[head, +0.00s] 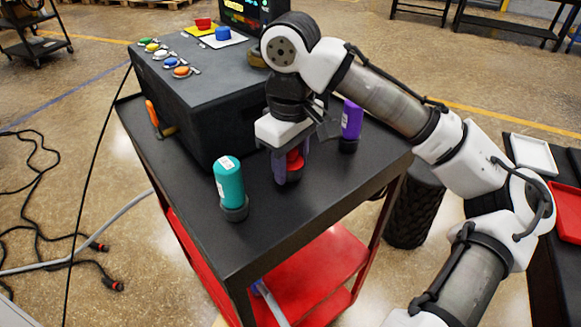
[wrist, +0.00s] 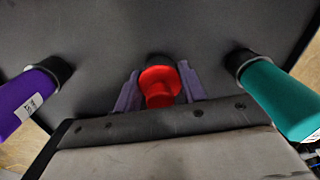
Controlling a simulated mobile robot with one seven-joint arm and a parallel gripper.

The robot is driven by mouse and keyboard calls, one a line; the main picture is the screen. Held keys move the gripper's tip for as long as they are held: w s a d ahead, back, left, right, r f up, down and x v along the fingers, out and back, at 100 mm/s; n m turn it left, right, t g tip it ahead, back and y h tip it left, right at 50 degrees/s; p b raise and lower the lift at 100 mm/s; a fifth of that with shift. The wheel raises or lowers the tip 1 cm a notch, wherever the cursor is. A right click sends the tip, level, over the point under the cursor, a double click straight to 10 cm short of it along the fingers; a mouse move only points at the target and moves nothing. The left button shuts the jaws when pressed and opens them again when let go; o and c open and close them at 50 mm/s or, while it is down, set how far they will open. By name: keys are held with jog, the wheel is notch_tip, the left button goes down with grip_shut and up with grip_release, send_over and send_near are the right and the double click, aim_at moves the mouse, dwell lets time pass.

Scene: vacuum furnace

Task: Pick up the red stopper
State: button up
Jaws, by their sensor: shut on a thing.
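The red stopper (head: 295,160) is in the middle of the black cart top, between two bottles. It also shows in the wrist view (wrist: 160,84), between the purple fingers. My gripper (head: 290,170) points down over it and is shut on it; in the wrist view my gripper (wrist: 158,88) has one finger on each side. A dark round base shows under the stopper in the head view. The fingers hide part of the stopper, and I cannot tell whether it is lifted off the base.
A teal bottle (head: 229,182) stands in a dark holder at the front left, and a purple bottle (head: 351,120) stands at the right. A dark box (head: 200,110) with coloured knobs fills the cart's back left. The cart's front (head: 265,235) is clear.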

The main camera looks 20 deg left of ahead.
notch_tip(320, 180, up, 18)
jog(key=shift+r+p, duration=0.15)
jog(key=shift+p, duration=0.25)
dwell(0.3)
